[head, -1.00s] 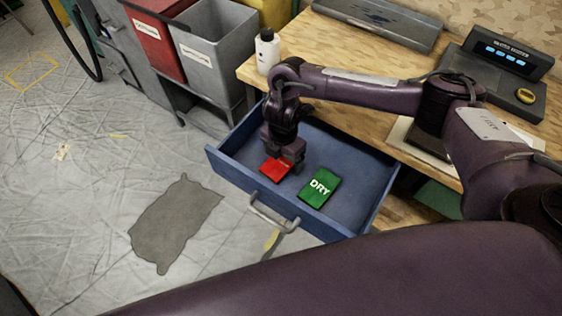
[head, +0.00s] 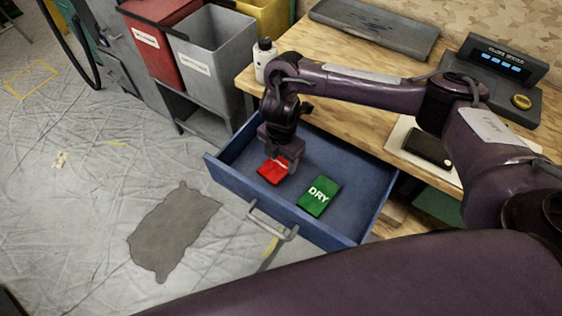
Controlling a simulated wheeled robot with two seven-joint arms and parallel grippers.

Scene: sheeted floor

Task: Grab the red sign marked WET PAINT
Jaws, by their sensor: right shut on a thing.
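The red sign (head: 271,172) is in the left part of the open blue drawer (head: 343,231). Its lettering is too small and partly covered to read. My right gripper (head: 284,164) reaches down into the drawer and is shut on the red sign at its upper right side, hiding part of it. I cannot tell whether the sign is clear of the drawer floor. A green sign marked DRY (head: 319,196) lies flat in the drawer to the right, apart from the gripper. My left gripper is not in view.
The drawer handle (head: 270,226) faces the floor side. A white bottle (head: 264,60) stands on the wooden bench (head: 290,46) behind the arm. Red (head: 150,45) and grey bins (head: 212,62) stand at the left. A dark patch (head: 172,230) marks the sheeted floor.

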